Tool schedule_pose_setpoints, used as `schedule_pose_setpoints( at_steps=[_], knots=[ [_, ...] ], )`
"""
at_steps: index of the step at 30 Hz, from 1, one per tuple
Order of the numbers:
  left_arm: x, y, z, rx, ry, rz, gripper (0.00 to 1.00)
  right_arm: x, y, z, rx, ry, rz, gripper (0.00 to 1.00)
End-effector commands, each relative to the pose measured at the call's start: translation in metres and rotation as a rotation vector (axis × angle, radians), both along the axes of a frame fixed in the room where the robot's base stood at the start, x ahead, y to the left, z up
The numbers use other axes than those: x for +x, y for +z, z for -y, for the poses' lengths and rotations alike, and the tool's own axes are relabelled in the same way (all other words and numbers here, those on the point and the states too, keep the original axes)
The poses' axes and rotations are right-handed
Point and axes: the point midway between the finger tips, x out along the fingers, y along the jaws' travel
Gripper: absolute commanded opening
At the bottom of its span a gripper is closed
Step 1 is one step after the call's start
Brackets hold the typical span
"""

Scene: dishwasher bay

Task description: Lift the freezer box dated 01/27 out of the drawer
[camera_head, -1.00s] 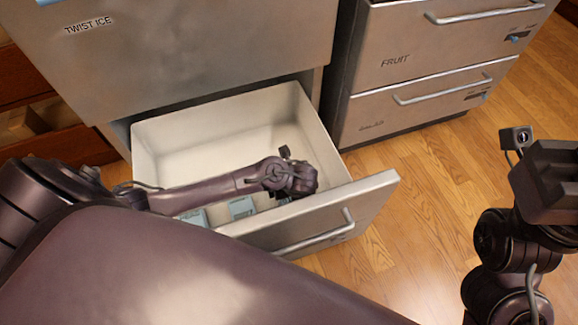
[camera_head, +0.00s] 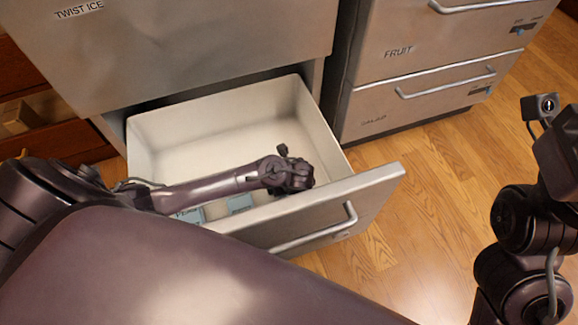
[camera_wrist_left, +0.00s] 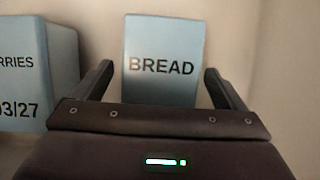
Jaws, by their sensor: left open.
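The freezer drawer (camera_head: 366,186) is pulled open. Pale blue boxes (camera_head: 240,203) (camera_head: 190,214) sit inside it near its front wall; their labels are too small to read there. My left gripper (camera_head: 290,180) reaches down into the drawer, its fingers hidden in the head view. In the left wrist view it (camera_wrist_left: 158,72) is open, with its fingers on either side of a box marked BREAD (camera_wrist_left: 160,40). That box's lower part, where a date might be, is hidden by the gripper. Left of it stands a box marked "RRIES" and 03/27 (camera_wrist_left: 62,60). No 01/27 is readable.
The cabinet marked TWIST ICE (camera_head: 190,50) stands above the open drawer. The cabinet marked FRUIT (camera_head: 430,50) is to the right, its drawers shut. The wooden floor (camera_head: 420,230) is clear. Part of my right arm is at the right edge.

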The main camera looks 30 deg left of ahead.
Motion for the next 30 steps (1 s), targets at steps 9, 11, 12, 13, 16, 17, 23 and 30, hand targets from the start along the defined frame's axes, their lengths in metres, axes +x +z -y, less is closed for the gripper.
schedule_pose_setpoints(
  at_steps=[9,11,12,13,16,17,23,30],
  knots=[
    [0.0004,-0.0028,-0.0003,0.0,0.0,0.0,0.93,-0.0001,0.0005,0.0001,0.0,0.0,0.001,0.34],
    [0.0003,-0.0029,-0.0003,0.0,0.0,0.0,0.93,-0.0001,0.0004,0.0001,0.0,0.0,0.0,0.34],
    [0.0003,-0.0029,-0.0003,0.0,0.0,0.0,0.93,-0.0001,0.0004,0.0001,0.0,0.0,0.0,0.34],
    [0.0003,-0.0029,-0.0003,0.0,0.0,0.0,0.93,-0.0001,0.0004,0.0001,0.0,0.0,0.0,0.34],
    [0.0002,-0.0029,-0.0004,0.0,0.0,0.0,0.82,-0.0001,0.0004,0.0001,0.0,0.0,0.0,0.34],
    [0.0002,-0.0029,-0.0003,0.0,0.0,0.0,0.78,-0.0001,0.0004,0.0001,0.0,0.0,0.0,0.34],
    [0.0001,-0.0029,-0.0004,0.0,0.0,0.0,0.52,0.0,0.0003,0.0001,0.0,0.0,0.0,0.34],
    [0.0006,-0.0022,-0.0002,0.0,0.001,0.002,0.32,0.0001,0.0004,-0.0001,0.0,0.0,-0.001,0.34]
  ],
)
